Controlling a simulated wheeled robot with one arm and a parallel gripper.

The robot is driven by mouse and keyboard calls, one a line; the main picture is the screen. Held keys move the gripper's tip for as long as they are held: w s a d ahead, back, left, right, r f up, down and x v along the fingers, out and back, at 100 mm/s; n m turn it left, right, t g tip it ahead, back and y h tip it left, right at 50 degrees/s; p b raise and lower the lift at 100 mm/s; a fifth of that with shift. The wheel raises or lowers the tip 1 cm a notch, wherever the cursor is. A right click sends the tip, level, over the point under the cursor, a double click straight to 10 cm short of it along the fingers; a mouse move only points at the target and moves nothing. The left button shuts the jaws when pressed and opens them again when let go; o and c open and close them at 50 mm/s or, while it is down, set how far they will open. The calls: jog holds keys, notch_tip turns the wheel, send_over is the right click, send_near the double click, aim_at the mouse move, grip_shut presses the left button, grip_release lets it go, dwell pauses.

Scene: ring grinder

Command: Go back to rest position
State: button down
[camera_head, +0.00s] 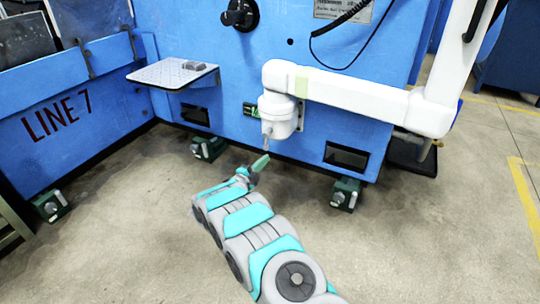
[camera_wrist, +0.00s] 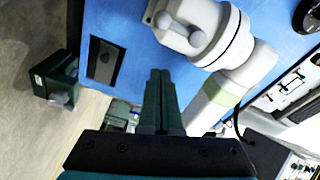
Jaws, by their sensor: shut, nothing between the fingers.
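My gripper (camera_head: 259,164) is at the end of my grey and turquoise arm, in front of the blue machine (camera_head: 225,60). In the wrist view my gripper (camera_wrist: 160,75) shows its two dark green fingers side by side, shut with nothing between them. In the head view the fingers are just below the white machine arm's downward nozzle end (camera_head: 278,118); I cannot tell whether they touch it. In the wrist view the white arm's end (camera_wrist: 205,30) fills the upper middle, beyond and to the right of the fingers.
A speckled shelf (camera_head: 160,75) with a small grey block (camera_head: 194,65) juts from the machine at left. The blue LINE 7 unit (camera_head: 70,105) stands further left. Green feet (camera_head: 345,194) carry the machine. The concrete floor (camera_head: 420,240) is open at right.

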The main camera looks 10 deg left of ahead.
jog(key=shift+s+a, duration=0.25)
jog(key=shift+s, duration=0.3)
jog(key=shift+w, duration=0.1)
jog(key=w+a+r+n+g+y, duration=0.1)
jog(key=w+r+n+y, duration=0.4)
jog(key=r, duration=0.3)
jog(key=s+d+r+n+g+y, duration=0.1)
jog(key=s+r+n+g+y, duration=0.2)
jog(key=s+r+n+y, duration=0.3)
jog(key=s+d+r+n+g+h, duration=0.1)
jog(key=s+d+n+g, duration=0.3)
jog(key=s+d, duration=1)
jog(key=s+d+r+n+g+h, duration=0.15)
jog(key=s+d+g, duration=0.4)
jog(key=s, duration=1.95)
jog(key=s+d+r+n+g, duration=0.1)
jog(key=s+d+n+g, duration=0.3)
jog(key=s+d, duration=1)
jog(key=s+a+r+p, duration=0.2)
jog(key=r+p, duration=0.3)
jog(key=p, duration=0.1)
jog(key=s+a+r+m+p, duration=0.1)
jog(key=s+a+r+p, duration=0.1)
jog(key=r+p, duration=0.4)
jog(key=shift+s+a+g, duration=0.3)
jog(key=shift+a+g, duration=0.15)
jog(key=shift+a, duration=0.4)
